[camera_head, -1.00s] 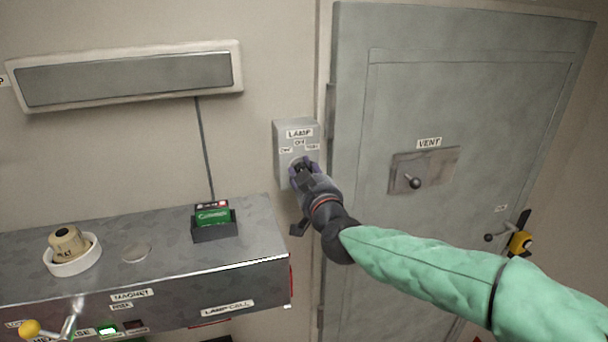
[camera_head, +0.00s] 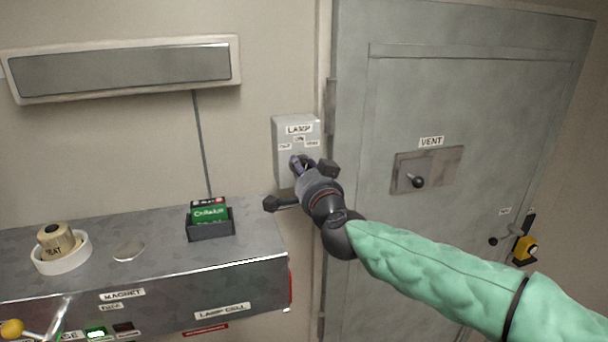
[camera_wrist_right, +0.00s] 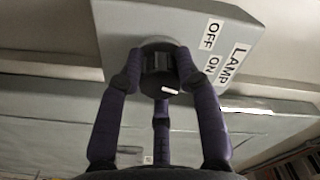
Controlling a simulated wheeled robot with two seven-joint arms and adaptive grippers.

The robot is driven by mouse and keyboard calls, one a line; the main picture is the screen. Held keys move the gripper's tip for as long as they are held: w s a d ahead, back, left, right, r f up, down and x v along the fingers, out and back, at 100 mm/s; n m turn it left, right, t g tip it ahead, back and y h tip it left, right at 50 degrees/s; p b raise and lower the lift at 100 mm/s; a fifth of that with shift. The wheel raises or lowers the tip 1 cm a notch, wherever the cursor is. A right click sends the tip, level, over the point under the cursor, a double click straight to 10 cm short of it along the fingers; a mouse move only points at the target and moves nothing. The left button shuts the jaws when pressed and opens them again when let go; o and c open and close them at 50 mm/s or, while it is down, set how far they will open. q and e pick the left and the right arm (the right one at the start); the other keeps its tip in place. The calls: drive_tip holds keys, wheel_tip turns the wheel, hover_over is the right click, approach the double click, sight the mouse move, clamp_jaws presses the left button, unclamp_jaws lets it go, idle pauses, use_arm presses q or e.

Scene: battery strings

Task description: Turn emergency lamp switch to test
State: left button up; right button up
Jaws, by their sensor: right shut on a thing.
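The grey lamp switch box (camera_head: 283,163) is on the wall left of the grey door, with labels LAMP, OFF, ON and a third at the right. My right gripper (camera_head: 299,165) reaches its lower front and covers the knob in the head view. In the right wrist view, the dark round knob (camera_wrist_right: 158,66) sits between the purple fingers of my right gripper (camera_wrist_right: 156,70), which are shut on it. A white mark shows on the knob's lower right there. The OFF and ON labels show, but the third is hidden. My left gripper is out of view.
The grey door (camera_head: 480,120) with a vent lever (camera_head: 417,181) stands right of the switch. At lower left is a metal bench (camera_head: 160,255) with a green battery in a dark holder (camera_head: 211,228) and a tan knob (camera_head: 57,240). A lamp panel (camera_head: 125,72) hangs above.

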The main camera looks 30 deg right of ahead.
drive_tip(key=m, duration=0.2)
drive_tip(key=m+b, duration=0.2)
drive_tip(key=m, duration=0.1)
drive_tip(key=shift+w+a+f+m, duration=0.1)
drive_tip(key=shift+a+f+m, duration=0.1)
drive_tip(key=shift+f+m, duration=0.15)
idle(0.3)
drive_tip(key=o, duration=1.1)
drive_tip(key=shift+o, duration=0.2)
drive_tip(key=shift+w+r, duration=0.1)
drive_tip(key=shift+r, duration=0.15)
drive_tip(key=v, duration=1.2)
